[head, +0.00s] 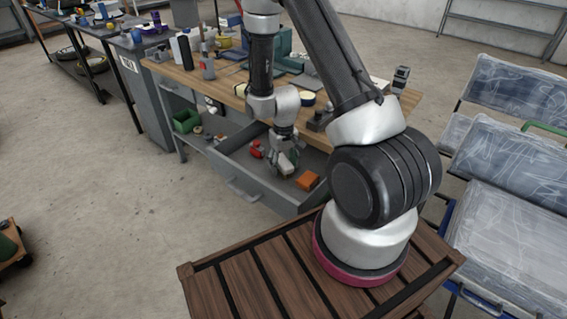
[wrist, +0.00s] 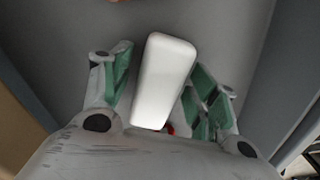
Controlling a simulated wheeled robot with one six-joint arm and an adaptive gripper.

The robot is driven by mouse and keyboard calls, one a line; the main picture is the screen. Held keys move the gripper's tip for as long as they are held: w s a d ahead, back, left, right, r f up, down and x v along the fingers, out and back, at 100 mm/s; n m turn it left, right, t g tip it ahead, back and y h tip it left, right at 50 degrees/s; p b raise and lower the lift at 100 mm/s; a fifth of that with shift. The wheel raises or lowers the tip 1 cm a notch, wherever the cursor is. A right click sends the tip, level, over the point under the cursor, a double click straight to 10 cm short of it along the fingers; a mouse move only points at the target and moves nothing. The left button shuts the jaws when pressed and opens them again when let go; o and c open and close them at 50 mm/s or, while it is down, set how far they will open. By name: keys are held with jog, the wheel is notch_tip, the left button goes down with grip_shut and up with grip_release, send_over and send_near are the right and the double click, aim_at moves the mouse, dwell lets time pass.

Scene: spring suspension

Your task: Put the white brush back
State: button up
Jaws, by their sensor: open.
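The white brush (wrist: 165,80) shows in the wrist view as a smooth white block with rounded edges. It lies between the two green-padded fingers of my gripper (wrist: 161,75), with a narrow gap on each side. My gripper is open around it. In the head view my gripper (head: 287,158) points down into the open grey drawer (head: 243,188) of the workbench. A small pale part of the brush (head: 286,163) shows below the fingers there. The brush's underside is hidden.
The drawer also holds a red item (head: 257,149) and an orange block (head: 307,180). The wooden benchtop (head: 188,76) above carries bottles, tools and a round tin. Grey drawer walls rise at both sides in the wrist view.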

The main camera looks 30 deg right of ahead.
jog(key=shift+r, duration=0.1)
notch_tip(320, 180, up, 15)
notch_tip(320, 180, up, 12)
jog(key=t, duration=0.2)
send_over(284, 161)
jog(key=s, duration=0.5)
jog(key=s+r+t, duration=0.2)
jog(key=s+r, duration=1.1)
jog(key=s, duration=0.3)
jog(key=shift+s+d, duration=0.3)
jog(key=shift+d, duration=0.1)
